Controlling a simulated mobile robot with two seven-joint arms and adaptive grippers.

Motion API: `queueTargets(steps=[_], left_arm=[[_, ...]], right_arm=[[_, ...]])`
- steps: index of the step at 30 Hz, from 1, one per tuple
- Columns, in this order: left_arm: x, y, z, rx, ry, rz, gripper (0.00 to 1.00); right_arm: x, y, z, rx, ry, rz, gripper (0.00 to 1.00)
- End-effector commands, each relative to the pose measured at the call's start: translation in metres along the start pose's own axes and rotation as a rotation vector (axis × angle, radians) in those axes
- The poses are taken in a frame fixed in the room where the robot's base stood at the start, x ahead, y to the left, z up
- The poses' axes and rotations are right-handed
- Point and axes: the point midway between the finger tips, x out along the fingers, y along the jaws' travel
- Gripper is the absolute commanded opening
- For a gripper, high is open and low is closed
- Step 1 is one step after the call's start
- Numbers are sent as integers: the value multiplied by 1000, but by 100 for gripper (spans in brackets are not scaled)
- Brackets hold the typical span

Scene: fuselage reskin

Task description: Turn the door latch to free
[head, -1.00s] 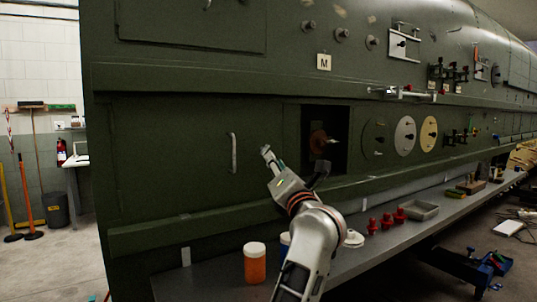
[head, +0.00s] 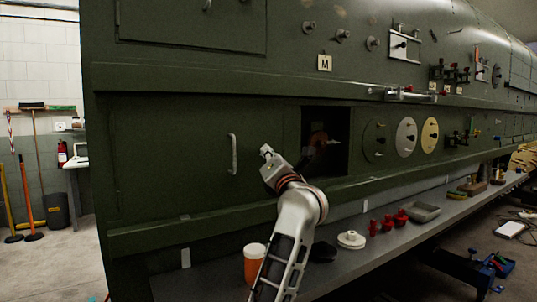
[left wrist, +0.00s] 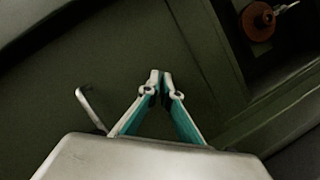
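My left gripper (head: 266,152) is in front of the green fuselage side, between the vertical door handle (head: 232,154) and the dark square recess (head: 338,165). In the left wrist view, its two teal-lined fingers (left wrist: 161,78) converge until the tips nearly meet, with nothing between them. The handle (left wrist: 90,107) shows left of the fingers there. A reddish-brown round fitting (head: 318,142) with a small lever sits inside the recess; it also shows at the top right of the left wrist view (left wrist: 258,20). I cannot tell which part is the latch. My right gripper is not in view.
A grey shelf (head: 385,245) runs below the fuselage. It carries an orange jar (head: 256,268), a white round piece (head: 351,240), several red pieces (head: 387,223) and a grey tray (head: 424,212). Round plates (head: 405,137) and a protruding ledge (head: 160,235) are nearby.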

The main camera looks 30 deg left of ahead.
Motion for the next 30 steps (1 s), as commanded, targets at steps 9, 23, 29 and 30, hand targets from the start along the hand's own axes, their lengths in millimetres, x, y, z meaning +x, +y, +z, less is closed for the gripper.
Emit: queueTargets(steps=[9,23,29,30], left_arm=[[0,-1,-1,-16,1,6,0],[-1,-9,-4,-273,3,111,0],[0,-9,-4,-421,3,173,0],[0,-9,-3,-448,3,185,0]], right_arm=[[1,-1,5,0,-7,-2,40],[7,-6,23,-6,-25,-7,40],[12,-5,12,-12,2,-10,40],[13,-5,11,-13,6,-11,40]])
